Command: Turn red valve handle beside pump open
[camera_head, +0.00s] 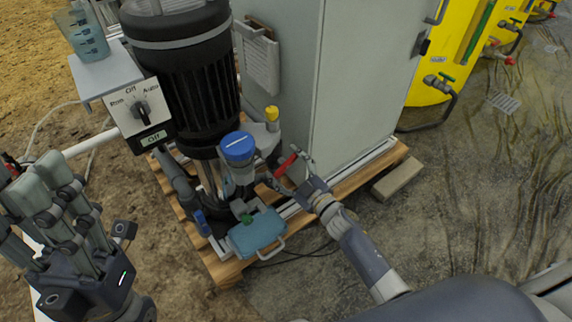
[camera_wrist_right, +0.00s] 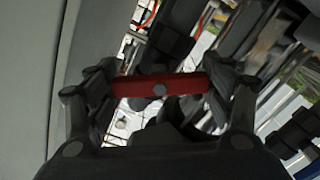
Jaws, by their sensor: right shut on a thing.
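The red valve handle (camera_head: 286,164) is beside the black pump (camera_head: 187,75), low in front of the grey cabinet. My right gripper (camera_head: 297,172) reaches it from the lower right. In the right wrist view the red handle (camera_wrist_right: 160,87) lies straight across between the two fingers of my right gripper (camera_wrist_right: 160,95), touching at both ends, with a bolt head at its middle. The gripper is shut on it. The valve body is mostly hidden behind the handle and fingers. My left gripper (camera_head: 60,215) is raised at the lower left, away from the handle; its finger gap is unclear.
The grey cabinet (camera_head: 350,80) stands close behind the handle. A blue-capped filter (camera_head: 238,150) and a blue case (camera_head: 257,233) are left of it. A switch box (camera_head: 138,110) is near my left gripper. The wooden pallet (camera_head: 225,268) carries the skid. Open ground lies to the right.

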